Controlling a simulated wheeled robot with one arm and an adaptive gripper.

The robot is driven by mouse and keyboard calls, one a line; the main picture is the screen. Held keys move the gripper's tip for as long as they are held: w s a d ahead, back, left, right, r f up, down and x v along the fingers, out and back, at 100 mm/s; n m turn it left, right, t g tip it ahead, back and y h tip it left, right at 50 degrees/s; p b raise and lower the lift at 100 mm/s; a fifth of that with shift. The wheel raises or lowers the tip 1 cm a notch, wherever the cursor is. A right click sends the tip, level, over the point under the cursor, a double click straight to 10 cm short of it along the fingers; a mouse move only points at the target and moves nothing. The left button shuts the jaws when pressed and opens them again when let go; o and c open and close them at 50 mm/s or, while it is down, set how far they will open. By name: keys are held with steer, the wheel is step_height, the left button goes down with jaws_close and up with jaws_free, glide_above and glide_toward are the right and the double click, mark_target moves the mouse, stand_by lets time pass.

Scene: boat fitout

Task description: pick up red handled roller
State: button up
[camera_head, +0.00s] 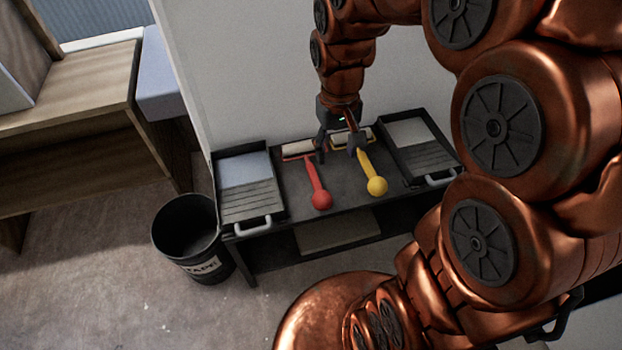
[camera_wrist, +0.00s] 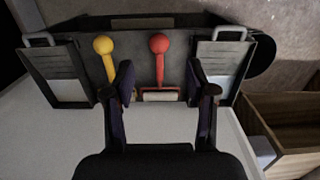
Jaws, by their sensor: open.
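The red-handled roller (camera_head: 317,184) lies on the dark top of a low cart, its round knob toward the cart's front edge and its pale roller end toward the wall. It also shows in the wrist view (camera_wrist: 160,68), framed between my two fingers. My gripper (camera_head: 339,148) is open and empty, pointing down over the back of the cart. In the head view its fingers appear between the red and yellow rollers; in the wrist view the gripper (camera_wrist: 159,78) straddles the red roller's line. The height gap is hard to judge.
A yellow-handled roller (camera_head: 367,168) lies close beside the red one. Paint trays with handles flank them, one left (camera_head: 253,204) and one right (camera_head: 433,160). A white wall (camera_head: 255,60) rises behind the cart (camera_head: 352,223). A dark bin (camera_head: 205,262) stands front left, near a wooden bench (camera_head: 75,90).

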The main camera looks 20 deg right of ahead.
steer(key=t+b, duration=0.1)
steer(key=b, duration=1.1)
glide_above(311, 168)
steer(key=f, duration=2.3)
steer(key=shift+s+d+f, duration=0.15)
steer(key=shift+s+f, duration=0.05)
steer(key=shift+f, duration=0.05)
steer(key=shift+w+f+b, duration=0.15)
steer(key=shift+f+b, duration=0.1)
steer(key=shift+f, duration=1.7)
steer(key=shift+w+f+b, duration=0.15)
steer(key=shift+f+b, duration=0.1)
steer(key=shift+f, duration=1.65)
steer(key=shift+c, duration=0.4)
jaws_close()
